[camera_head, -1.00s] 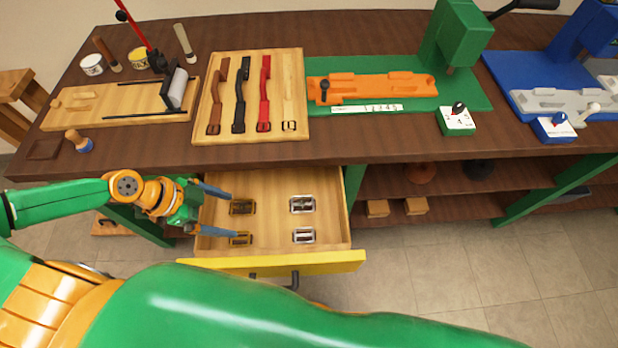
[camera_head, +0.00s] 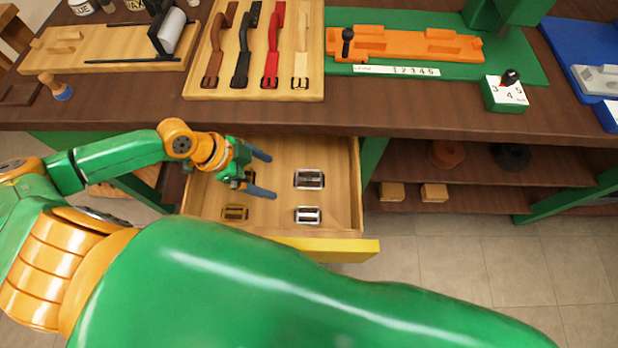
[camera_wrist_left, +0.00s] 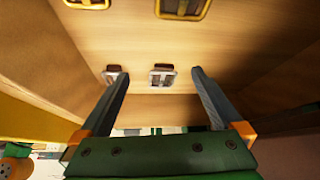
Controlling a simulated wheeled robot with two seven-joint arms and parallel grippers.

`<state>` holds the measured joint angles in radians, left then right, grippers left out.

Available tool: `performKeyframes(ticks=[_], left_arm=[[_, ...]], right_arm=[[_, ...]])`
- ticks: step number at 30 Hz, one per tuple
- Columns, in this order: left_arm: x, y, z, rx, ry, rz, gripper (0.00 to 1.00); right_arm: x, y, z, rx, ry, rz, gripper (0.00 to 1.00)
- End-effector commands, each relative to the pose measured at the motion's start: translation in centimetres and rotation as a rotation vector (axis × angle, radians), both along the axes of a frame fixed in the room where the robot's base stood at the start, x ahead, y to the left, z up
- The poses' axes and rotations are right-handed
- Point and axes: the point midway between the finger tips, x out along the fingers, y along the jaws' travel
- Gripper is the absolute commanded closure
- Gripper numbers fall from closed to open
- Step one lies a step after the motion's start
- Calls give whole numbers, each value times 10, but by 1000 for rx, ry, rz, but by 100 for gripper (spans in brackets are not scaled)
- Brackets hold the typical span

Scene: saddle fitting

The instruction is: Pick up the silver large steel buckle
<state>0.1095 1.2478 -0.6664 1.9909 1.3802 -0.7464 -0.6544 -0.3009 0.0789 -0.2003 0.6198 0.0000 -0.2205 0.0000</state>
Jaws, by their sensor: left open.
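The silver large steel buckle (camera_head: 309,179) lies flat in the open drawer, toward its back right in the head view. In the left wrist view the large steel buckle (camera_wrist_left: 161,75) shows between the two fingers, beyond their tips. My left gripper (camera_head: 271,177) is open and empty over the drawer. Its fingers point right, toward the large steel buckle, with a short gap left of it in the head view. My right gripper is not in view.
A smaller silver buckle (camera_head: 307,215) and a small brass buckle (camera_head: 235,212) lie nearer the drawer's yellow front (camera_head: 340,246). A larger brass buckle (camera_wrist_left: 183,8) shows in the left wrist view. The workbench edge (camera_head: 430,128) overhangs behind the drawer.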

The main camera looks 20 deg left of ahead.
Motion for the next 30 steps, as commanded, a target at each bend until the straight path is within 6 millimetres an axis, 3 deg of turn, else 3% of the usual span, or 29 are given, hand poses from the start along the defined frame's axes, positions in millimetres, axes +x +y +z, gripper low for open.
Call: performKeyframes(ticks=[4, 11, 15, 19, 26, 30], left_arm=[[15, -30, 4, -5, -2, -1, 0], [26, -51, 2, -3, 1, 0, 0], [33, -67, -24, -2, 4, 0, 0], [38, -75, -40, 0, 3, 1, 0], [38, -76, -42, 3, 1, 0, 0], [38, -75, -42, 2, 2, -1, 35]], right_arm=[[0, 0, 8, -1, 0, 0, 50], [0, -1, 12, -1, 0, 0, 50], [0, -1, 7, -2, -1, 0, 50], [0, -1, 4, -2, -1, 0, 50], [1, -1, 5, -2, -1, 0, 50], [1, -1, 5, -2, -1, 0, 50]])
